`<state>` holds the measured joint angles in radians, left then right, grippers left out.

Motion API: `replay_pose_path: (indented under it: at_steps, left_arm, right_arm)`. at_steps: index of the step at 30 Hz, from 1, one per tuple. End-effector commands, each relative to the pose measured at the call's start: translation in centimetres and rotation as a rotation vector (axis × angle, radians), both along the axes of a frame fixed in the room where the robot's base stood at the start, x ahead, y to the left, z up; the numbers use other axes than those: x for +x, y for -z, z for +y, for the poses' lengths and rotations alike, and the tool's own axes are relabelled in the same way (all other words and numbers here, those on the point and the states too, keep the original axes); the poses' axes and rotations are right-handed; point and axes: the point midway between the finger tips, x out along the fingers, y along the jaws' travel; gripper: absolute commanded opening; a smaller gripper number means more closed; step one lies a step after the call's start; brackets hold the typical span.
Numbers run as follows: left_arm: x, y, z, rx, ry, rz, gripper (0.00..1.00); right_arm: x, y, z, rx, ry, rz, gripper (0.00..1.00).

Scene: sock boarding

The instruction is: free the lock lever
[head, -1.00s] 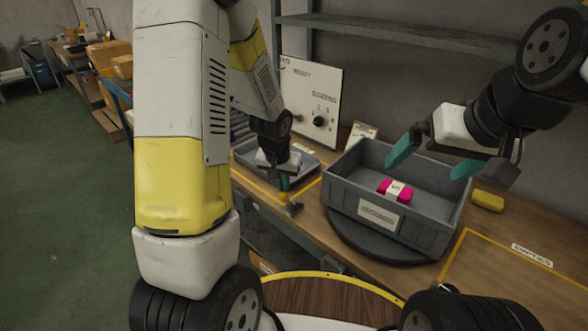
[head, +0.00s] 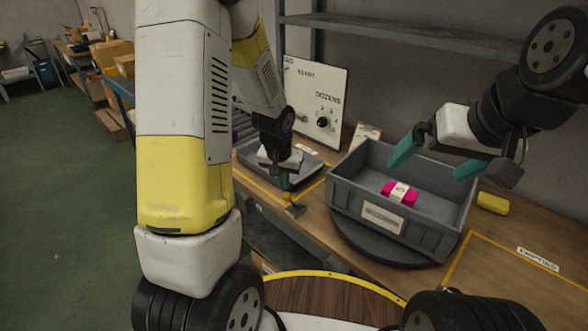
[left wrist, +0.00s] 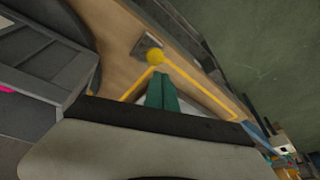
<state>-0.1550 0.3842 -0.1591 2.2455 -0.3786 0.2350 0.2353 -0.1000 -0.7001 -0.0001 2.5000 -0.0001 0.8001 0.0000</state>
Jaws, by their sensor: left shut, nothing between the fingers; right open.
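The lock lever shows as a yellow ball knob (head: 286,197) by a small grey bracket (head: 295,210) at the front edge of the bench, left of the turntable. In the left wrist view the knob (left wrist: 155,56) is just beyond the fingertips, with the grey bracket behind it. My left gripper (head: 283,184) is shut and empty, its teal fingers (left wrist: 161,92) pointing at the knob; I cannot tell whether they touch it. My right gripper (head: 436,162) is open and empty above the grey crate.
The grey crate (head: 425,232) with a pink banded sock bundle (head: 398,194) stands on the dark round turntable (head: 375,243). A grey tray (head: 312,164) lies behind my left gripper. A yellow block (head: 492,202) lies right of the crate; the marked area at right is clear.

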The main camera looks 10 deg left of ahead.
Motion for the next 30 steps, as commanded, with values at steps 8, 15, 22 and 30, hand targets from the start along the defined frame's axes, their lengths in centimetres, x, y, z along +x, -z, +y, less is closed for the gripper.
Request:
replay_pose_path:
  at_steps: [8,15,22,30]
  left_arm:
    - [-1.6,-4.3,0.7,-0.007,0.002,-0.031,0.00]
    - [-4.5,-6.8,1.9,-0.008,0.004,-0.034,0.00]
    - [-5.6,-7.6,2.3,-0.007,0.006,-0.033,0.00]
    - [-5.6,-7.7,2.3,-0.008,0.007,-0.033,0.00]
  right_arm:
    - [0.0,0.0,0.0,0.000,0.000,-0.001,1.00]
    - [0.0,0.0,0.0,0.000,0.000,0.000,1.00]
    - [0.0,0.0,0.0,0.000,0.000,0.000,1.00]
    - [0.0,0.0,0.0,0.000,0.000,0.000,1.00]
